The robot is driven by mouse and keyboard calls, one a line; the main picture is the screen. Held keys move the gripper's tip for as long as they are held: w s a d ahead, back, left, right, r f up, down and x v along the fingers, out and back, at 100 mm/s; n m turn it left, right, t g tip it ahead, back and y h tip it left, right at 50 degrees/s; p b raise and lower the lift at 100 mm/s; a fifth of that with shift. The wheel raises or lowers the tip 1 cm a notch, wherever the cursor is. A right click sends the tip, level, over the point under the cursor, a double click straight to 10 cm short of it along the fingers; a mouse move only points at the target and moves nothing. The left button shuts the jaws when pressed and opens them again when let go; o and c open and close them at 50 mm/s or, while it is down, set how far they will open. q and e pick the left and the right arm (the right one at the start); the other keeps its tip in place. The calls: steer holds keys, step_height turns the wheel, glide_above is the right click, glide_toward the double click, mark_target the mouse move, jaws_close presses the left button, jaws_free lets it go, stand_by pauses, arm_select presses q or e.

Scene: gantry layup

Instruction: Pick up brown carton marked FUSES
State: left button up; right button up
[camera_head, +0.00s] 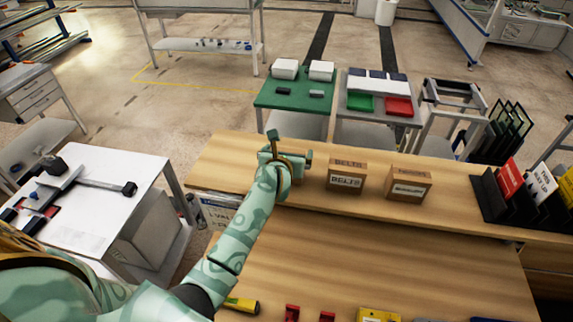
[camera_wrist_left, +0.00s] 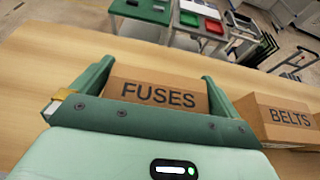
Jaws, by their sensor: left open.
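The brown carton marked FUSES (camera_wrist_left: 158,96) stands on the wooden shelf, seen close up in the left wrist view. My left gripper (camera_wrist_left: 157,74) is open, with one green finger on each side of the carton. I cannot tell whether either finger touches it. In the head view my left gripper (camera_head: 286,156) is over the left part of the raised shelf and hides most of that carton. My right gripper is not in view.
A carton marked BELTS (camera_head: 345,179) stands just right of the gripper, and another brown carton (camera_head: 408,186) stands further right. A black rack (camera_head: 489,198) with cards is at the shelf's right end. The wooden worktop (camera_head: 400,270) in front is largely clear.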

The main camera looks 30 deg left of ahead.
arm_select(q)
steer(key=shift+s, duration=0.1)
steer(key=c, duration=1)
steer(key=shift+r, duration=0.1)
